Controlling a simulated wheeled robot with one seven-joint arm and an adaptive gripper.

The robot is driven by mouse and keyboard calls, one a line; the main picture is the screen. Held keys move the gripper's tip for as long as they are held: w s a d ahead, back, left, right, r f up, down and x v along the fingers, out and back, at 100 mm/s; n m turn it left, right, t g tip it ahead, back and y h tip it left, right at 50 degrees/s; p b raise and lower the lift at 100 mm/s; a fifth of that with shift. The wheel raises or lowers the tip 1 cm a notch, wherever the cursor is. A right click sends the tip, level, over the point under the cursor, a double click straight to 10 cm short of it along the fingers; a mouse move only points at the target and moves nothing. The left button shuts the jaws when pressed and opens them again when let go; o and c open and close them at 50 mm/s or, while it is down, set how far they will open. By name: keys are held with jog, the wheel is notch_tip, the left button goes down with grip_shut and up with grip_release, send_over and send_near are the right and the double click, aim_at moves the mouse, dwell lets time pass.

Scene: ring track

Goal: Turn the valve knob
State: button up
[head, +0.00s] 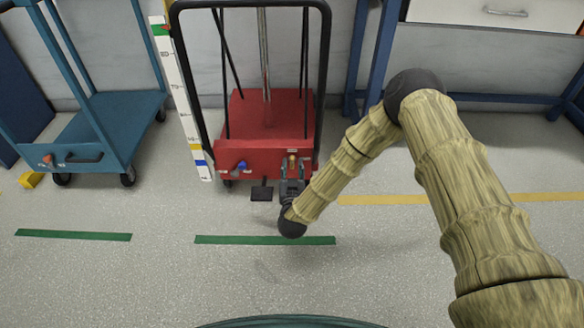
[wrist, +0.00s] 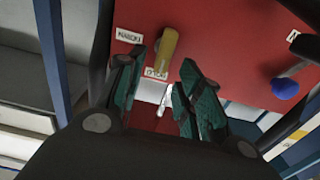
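A red wheeled cart (head: 230,147) has two knobs on its front face. The yellow knob (head: 292,160) is on the right in the head view, and the blue knob (head: 242,166) is on the left. I cannot tell which is the valve knob. My gripper (head: 293,170) is at the yellow knob. In the wrist view my gripper (wrist: 164,62) is open, its two fingers apart. The yellow knob (wrist: 167,48) shows at the gap between the fingertips, nearer the left finger, with no clear contact. The blue knob (wrist: 285,88) is well to the right there.
Small white labels (wrist: 129,36) sit by the yellow knob. A black pedal (head: 262,193) juts out under the cart. A black frame (head: 322,60) rises around it. A striped measuring board (head: 182,95) stands at its left. A blue trolley (head: 92,140) is farther left.

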aim_at(292, 162)
jog(key=shift+w, duration=1.15)
jog(key=shift+c, duration=0.2)
grip_shut()
